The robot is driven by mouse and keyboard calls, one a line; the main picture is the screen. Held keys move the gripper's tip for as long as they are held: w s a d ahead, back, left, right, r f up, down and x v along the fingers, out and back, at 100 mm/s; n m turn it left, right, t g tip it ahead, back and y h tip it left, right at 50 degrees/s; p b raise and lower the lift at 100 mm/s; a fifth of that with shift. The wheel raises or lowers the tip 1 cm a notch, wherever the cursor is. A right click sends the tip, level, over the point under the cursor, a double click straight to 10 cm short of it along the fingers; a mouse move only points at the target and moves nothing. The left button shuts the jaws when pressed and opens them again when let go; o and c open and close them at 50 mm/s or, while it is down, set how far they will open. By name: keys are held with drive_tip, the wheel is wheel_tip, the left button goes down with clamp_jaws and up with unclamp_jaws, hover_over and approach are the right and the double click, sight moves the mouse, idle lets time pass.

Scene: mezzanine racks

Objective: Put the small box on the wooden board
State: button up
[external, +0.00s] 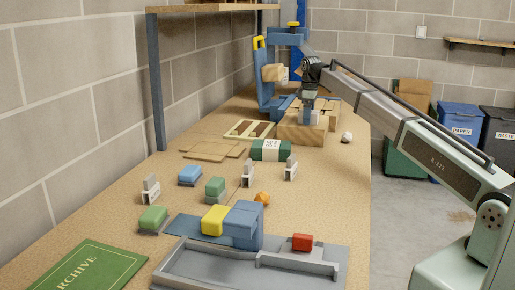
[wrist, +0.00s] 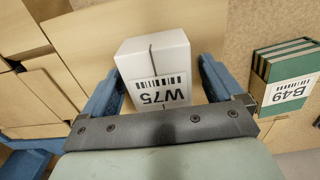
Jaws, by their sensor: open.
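The small box is a white block labelled W75 (wrist: 155,60), seen between the two blue fingers of my gripper (wrist: 158,92) in the wrist view. The fingers are open, one on each side, and a gap shows beside the box on the right. In the external view my gripper (external: 309,104) points down at the white box (external: 315,117), which seems to rest on a light brown wooden-looking slab (external: 300,133). The same brown surface (wrist: 205,22) shows behind the box in the wrist view. I cannot tell whether this is the wooden board. The box's underside is hidden.
A green bundle labelled B49 (wrist: 286,84) lies right of the gripper in the wrist view. A blue stand (external: 267,85) rises close behind the gripper. Flat brown pieces (external: 212,149), coloured blocks and a grey tray (external: 185,268) occupy the nearer bench. The bench's right strip is mostly clear.

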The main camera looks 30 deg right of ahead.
wheel_tip(320, 180, up, 12)
drive_tip(key=shift+r, duration=0.2)
idle(0.4)
idle(0.5)
